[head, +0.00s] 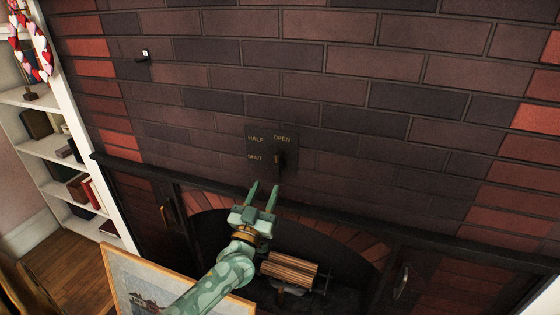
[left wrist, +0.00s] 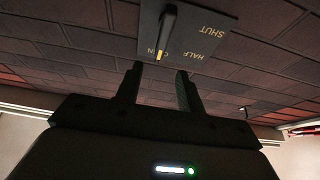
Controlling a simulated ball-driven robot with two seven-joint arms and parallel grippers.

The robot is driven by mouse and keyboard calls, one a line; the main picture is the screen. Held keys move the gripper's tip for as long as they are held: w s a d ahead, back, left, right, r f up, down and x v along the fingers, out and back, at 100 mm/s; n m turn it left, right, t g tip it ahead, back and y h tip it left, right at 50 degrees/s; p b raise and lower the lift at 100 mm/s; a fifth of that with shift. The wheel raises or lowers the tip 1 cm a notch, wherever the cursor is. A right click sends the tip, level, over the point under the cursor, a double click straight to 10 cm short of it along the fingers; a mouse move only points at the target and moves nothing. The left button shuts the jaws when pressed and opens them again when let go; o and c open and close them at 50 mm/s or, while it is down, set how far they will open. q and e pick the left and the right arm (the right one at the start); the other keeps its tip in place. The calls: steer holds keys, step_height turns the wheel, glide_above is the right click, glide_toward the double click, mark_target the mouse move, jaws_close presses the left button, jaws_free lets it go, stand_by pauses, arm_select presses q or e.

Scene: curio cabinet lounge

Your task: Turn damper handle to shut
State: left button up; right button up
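The dark damper plate (head: 259,146) is on the brick wall above the fireplace opening, lettered HALF, OPEN and SHUT. Its dark handle (head: 281,161) is hard to make out in the head view. In the left wrist view the plate (left wrist: 212,22) looks upside down, and the bar-like handle (left wrist: 168,32) lies across the OPEN lettering with its pale tip there. My left gripper (head: 264,186) is open and empty, just below the plate. In the left wrist view its fingers (left wrist: 159,69) are apart, with the handle beyond the gap, not visibly touched. My right gripper is out of view.
A dark ledge (head: 350,214) runs above the arched fireplace, which holds logs (head: 290,270). A framed picture (head: 130,275) leans at the lower left, under my left arm. A white bookcase (head: 50,150) stands left. A small hook (head: 143,57) sticks out of the wall at upper left.

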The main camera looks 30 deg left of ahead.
mark_target(276, 162)
arm_select(q)
steer(key=b+x, duration=0.1)
steer(key=x, duration=0.9)
steer(key=shift+w+a+r+b, duration=0.1)
steer(key=shift+w+b, duration=0.25)
steer(key=shift+w, duration=0.05)
jaws_close()
